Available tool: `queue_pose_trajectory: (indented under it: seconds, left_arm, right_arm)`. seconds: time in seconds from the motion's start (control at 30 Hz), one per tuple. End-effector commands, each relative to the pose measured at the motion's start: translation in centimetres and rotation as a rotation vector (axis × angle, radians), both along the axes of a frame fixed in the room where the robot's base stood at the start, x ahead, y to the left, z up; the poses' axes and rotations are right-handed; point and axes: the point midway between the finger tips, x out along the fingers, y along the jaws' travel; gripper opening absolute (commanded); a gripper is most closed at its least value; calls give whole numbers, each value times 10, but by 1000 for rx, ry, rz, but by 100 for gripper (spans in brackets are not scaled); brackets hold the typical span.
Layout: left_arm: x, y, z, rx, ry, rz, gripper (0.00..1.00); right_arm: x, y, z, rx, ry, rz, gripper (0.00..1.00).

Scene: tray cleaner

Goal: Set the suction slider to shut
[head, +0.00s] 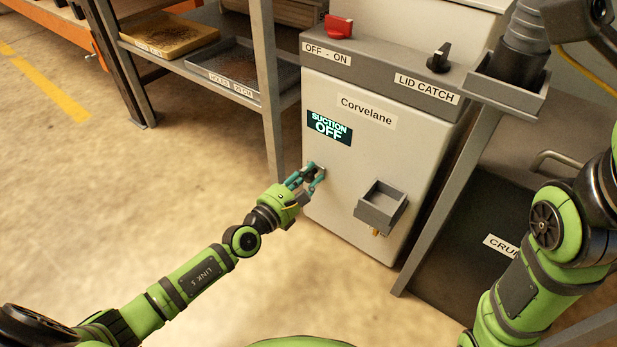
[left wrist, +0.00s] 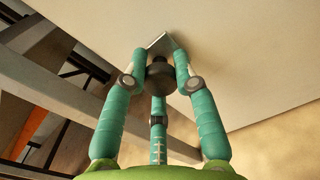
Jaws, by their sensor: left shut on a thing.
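The pale grey Corvelane machine (head: 345,185) stands in the middle of the head view. Its lit display (head: 329,127) reads "SUCTION OFF". My left gripper (head: 313,174) is at the machine's front face, below the display. Its teal fingers are shut on a small dark knob, which I take to be the suction slider (left wrist: 160,78). In the left wrist view, a pale angled metal piece (left wrist: 160,42) shows beyond the knob, against the panel. The fingers mostly cover the knob in the head view. My right arm is at the right, but its gripper does not show.
A red switch (head: 338,27) labelled OFF - ON and a black LID CATCH knob (head: 440,58) sit on top. A small grey box (head: 381,207) juts from the front, right of my left gripper. A shelf rack (head: 268,85) stands left. Floor at left is clear.

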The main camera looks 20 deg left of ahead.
Motion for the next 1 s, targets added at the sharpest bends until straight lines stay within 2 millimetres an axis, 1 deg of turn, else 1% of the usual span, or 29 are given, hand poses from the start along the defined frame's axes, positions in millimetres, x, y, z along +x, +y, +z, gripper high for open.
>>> queue_pose_trajectory:
  seconds: [0.03,0.27,0.3,0.33,0.37,0.67,0.77,0.87,1.0]
  left_arm:
    - [0,5,-7,3,14,7,0]
    - [0,7,-7,5,13,12,0]
    - [1,8,-7,4,12,13,36]
    - [1,8,-7,4,12,13,48]
    - [1,8,-7,4,12,13,54]
    - [0,6,-4,3,7,9,54]
    - [-4,7,-4,2,8,9,54]
    - [-16,11,-5,2,9,10,54]
    - [-43,21,-5,5,11,7,54]
  right_arm:
    - [-1,0,0,0,-2,1,40]
    - [-1,0,0,1,-3,0,40]
    - [-1,-1,0,1,-3,-1,40]
    - [-1,-1,0,2,-4,-2,40]
    - [-1,-1,0,2,-4,-2,40]
    - [1,-1,-1,0,1,-5,40]
    - [1,-1,-1,0,2,-5,40]
    - [1,-1,-1,0,1,-4,40]
    - [1,-1,-1,1,1,-4,40]
